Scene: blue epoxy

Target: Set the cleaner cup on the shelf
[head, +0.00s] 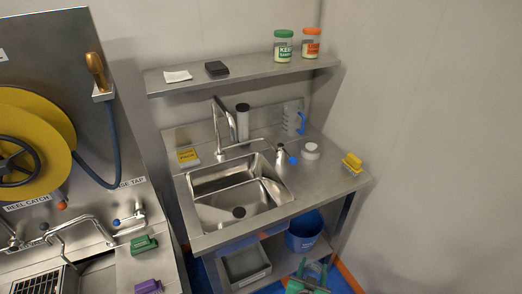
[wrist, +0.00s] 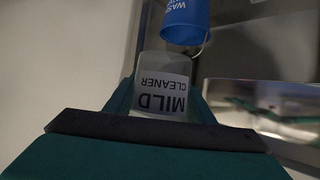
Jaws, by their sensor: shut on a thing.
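The cleaner cup (wrist: 163,66) is a pale, clear cup with a white label reading MILD CLEANER, upside down in the wrist view. My gripper (wrist: 164,90) is shut on it, with a teal finger on either side. In the head view my gripper (head: 306,281) seems to be the green shape low at the bottom, beside the lower part of the sink bench. I cannot make out the cup there. The shelf (head: 255,74) is a steel wall shelf above the sink, well above my gripper.
The shelf bears a white cloth (head: 177,76), a black item (head: 217,68), a green-labelled jar (head: 283,46) and an orange-labelled jar (head: 311,43). A blue bucket (head: 304,233) sits under the bench, near the cup in the wrist view (wrist: 187,22). The shelf's middle is bare.

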